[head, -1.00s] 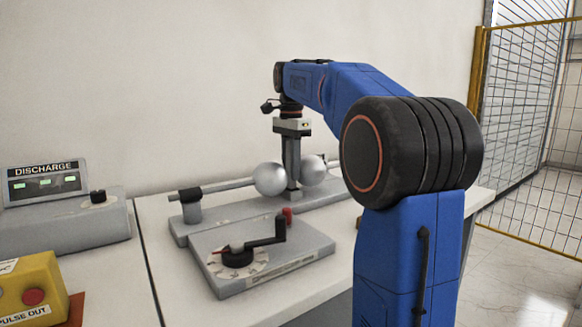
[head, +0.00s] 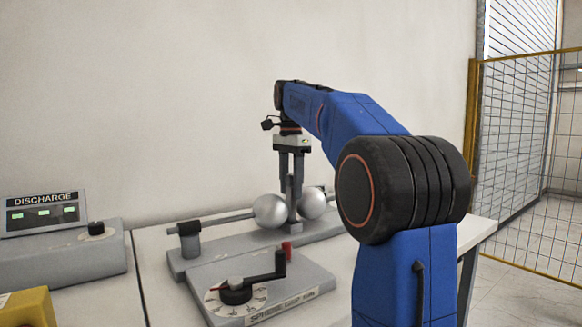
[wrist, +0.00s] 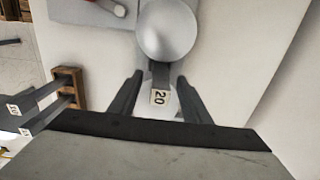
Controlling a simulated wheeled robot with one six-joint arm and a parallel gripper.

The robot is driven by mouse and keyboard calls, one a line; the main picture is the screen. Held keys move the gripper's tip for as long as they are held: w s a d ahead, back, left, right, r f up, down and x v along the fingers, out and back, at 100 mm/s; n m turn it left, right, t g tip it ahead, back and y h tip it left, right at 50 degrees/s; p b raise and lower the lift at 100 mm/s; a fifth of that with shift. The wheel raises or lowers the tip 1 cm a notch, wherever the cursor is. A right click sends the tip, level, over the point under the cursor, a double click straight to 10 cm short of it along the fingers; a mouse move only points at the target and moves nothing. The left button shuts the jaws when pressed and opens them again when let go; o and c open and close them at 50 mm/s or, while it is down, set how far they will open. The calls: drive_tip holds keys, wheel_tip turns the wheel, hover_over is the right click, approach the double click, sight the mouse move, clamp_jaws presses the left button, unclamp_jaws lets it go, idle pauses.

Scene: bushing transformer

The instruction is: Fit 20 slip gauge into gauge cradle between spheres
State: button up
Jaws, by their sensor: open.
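The 20 slip gauge (head: 295,206) stands upright between the two metal spheres, the left one (head: 270,211) and the right one (head: 312,203). Its foot is at the gauge cradle, which is mostly hidden, so I cannot tell how fully it is seated. In the wrist view the gauge's "20" label (wrist: 160,97) shows between my fingers, with one sphere (wrist: 167,30) beyond it. My gripper (head: 292,178) is open above the gauge, pointing down, with a finger to either side and space around the label.
A grey crank box with a dial (head: 236,295) stands in front of the spheres. A discharge console (head: 60,255) is at the left. In the wrist view, a wooden rack (wrist: 68,83) and other labelled gauges (wrist: 28,108) lie at the left.

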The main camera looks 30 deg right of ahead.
wheel_tip(320, 180, up, 7)
drive_tip(key=shift+r, duration=0.15)
idle(0.7)
